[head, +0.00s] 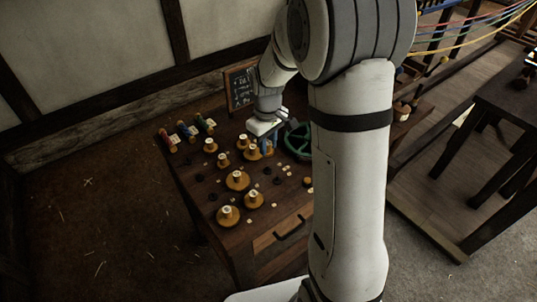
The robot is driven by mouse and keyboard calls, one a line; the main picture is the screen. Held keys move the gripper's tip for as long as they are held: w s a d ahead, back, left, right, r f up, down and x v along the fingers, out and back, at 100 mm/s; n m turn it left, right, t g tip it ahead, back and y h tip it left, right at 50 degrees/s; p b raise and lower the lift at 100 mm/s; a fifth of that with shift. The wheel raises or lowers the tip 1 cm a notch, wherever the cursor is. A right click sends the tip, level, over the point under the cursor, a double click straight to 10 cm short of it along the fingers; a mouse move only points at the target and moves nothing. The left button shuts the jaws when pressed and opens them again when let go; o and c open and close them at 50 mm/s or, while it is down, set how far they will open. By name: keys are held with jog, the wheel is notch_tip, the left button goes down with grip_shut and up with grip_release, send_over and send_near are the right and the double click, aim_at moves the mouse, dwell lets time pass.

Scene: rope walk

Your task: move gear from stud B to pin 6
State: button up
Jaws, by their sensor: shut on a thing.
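Several round, orange-brown wooden gears with pale hubs stand on a dark wooden bench top (200,190), such as one gear (227,216) at the front left and another gear (237,181) near the middle. My gripper (267,146) points down over the back right of this group, beside a green spoked wheel (297,140). It is shut on a small orange-brown piece that looks like one of the gears, mostly hidden by the fingers. I cannot tell whether the piece is clear of the bench. Labels for stud B and pin 6 are not readable.
Red, blue and green spools (187,132) lie at the bench's back left. A small dark chalkboard (240,88) stands behind. Dark discs and small pale pegs dot the bench top. My arm hides the right side. A dark stool (500,110) stands far right.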

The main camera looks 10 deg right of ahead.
aim_at(268, 142)
notch_tip(268, 142, up, 3)
jog(key=shift+f+p, duration=0.15)
jog(key=shift+p, duration=0.15)
jog(key=shift+r+p, duration=1.15)
jog(key=shift+r, duration=0.5)
jog(key=shift+f, duration=0.1)
